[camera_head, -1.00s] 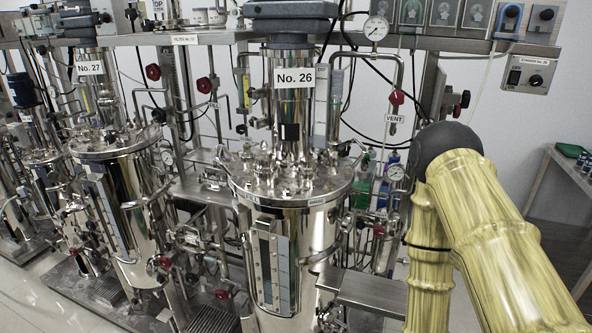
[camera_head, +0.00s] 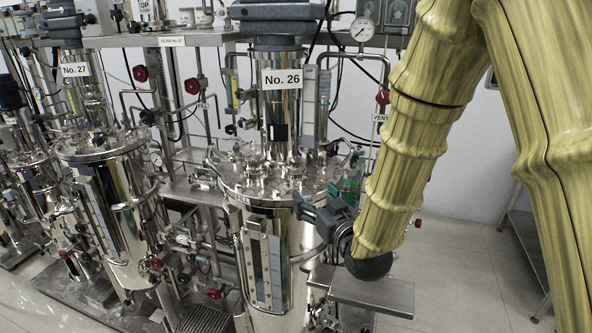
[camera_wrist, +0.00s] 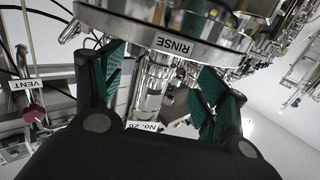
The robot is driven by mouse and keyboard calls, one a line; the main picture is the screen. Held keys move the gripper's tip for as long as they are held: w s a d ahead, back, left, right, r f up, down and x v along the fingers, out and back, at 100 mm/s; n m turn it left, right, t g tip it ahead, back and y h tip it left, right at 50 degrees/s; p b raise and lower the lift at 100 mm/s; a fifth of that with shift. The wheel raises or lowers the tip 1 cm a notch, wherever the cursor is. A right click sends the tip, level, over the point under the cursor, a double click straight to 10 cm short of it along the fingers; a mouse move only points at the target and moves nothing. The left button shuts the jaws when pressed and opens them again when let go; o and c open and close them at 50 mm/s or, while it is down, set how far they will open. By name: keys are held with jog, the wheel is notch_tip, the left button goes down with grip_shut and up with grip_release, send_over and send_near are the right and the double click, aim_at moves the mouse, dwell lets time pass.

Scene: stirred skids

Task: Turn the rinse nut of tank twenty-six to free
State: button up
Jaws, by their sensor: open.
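Tank twenty-six (camera_head: 290,250) is a shiny steel vessel with a bolted lid, marked by the "No. 26" label (camera_head: 282,79) on its column. In the wrist view my gripper (camera_wrist: 160,82) shows two green-padded fingers spread apart. A "RINSE" label (camera_wrist: 175,45) sits on the metal rim just above the gap between them. Bright metal parts lie behind the gap. I cannot tell which fitting is the rinse nut, and I see nothing gripped.
Tank twenty-seven (camera_head: 115,215) stands to the left. A flat steel shelf (camera_head: 372,293) lies low, below my wrist. A red-handled vent valve (camera_head: 382,97) and a gauge (camera_head: 362,29) are above right. The floor (camera_head: 465,265) at the right is open.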

aim_at(300, 175)
jog(key=r+p+x, duration=0.1)
jog(key=x, duration=0.2)
jog(key=p+x, duration=0.2)
jog(key=x, duration=0.2)
jog(key=r+p+x, duration=0.1)
jog(key=x, duration=0.3)
jog(key=shift+a+r+p, duration=0.3)
jog(key=shift+a+p, duration=0.05)
jog(key=shift+a, duration=0.05)
jog(key=shift+y, duration=0.4)
jog(key=c, duration=1.1)
